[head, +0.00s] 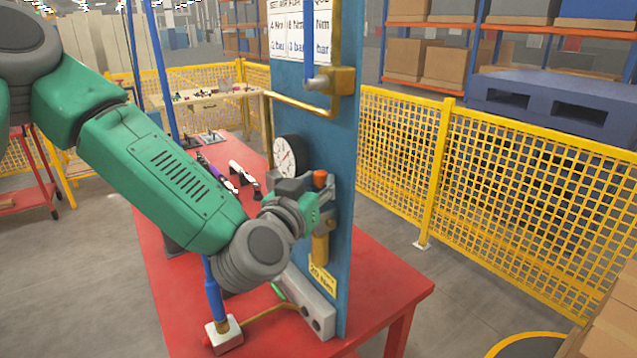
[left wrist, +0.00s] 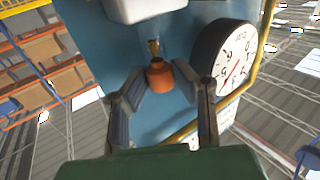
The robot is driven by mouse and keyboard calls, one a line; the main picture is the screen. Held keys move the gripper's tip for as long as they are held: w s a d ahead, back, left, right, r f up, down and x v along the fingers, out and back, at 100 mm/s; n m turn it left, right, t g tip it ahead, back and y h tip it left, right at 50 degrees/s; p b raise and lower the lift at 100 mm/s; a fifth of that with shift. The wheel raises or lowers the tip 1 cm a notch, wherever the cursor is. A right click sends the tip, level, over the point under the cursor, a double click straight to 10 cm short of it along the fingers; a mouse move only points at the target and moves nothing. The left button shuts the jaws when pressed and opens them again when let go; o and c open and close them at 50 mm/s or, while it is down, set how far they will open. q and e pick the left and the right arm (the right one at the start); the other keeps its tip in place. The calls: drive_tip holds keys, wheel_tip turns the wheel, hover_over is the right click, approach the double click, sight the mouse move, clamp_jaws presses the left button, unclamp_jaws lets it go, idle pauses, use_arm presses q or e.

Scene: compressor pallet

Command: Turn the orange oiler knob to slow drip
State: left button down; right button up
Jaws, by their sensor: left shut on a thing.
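The orange oiler knob (head: 320,178) sits on the front of the blue panel (head: 345,130), to the right of the round gauge (head: 289,157). In the left wrist view the knob (left wrist: 160,75) shows between the fingers, with a small brass stem (left wrist: 154,48) above it in the picture. My left gripper (head: 322,192) is at the knob and shut on it; its fingers (left wrist: 168,82) stand on either side. The exact finger contact is small and partly hidden in the head view. My right gripper is in neither view.
A yellow pipe (head: 300,104) runs across the panel near the gauge. Below are a brass cylinder (head: 320,248) and a grey block (head: 308,305). The red table (head: 385,285) carries several tools. A yellow mesh fence (head: 530,180) stands to the right.

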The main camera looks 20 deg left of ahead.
use_arm(q)
drive_tip(key=shift+f, duration=0.2)
idle(0.5)
drive_tip(key=c, duration=1.6)
unclamp_jaws()
drive_tip(key=shift+r, duration=0.1)
drive_tip(key=s, duration=0.7)
drive_tip(key=shift+s+a, duration=0.2)
drive_tip(key=shift+a, duration=0.2)
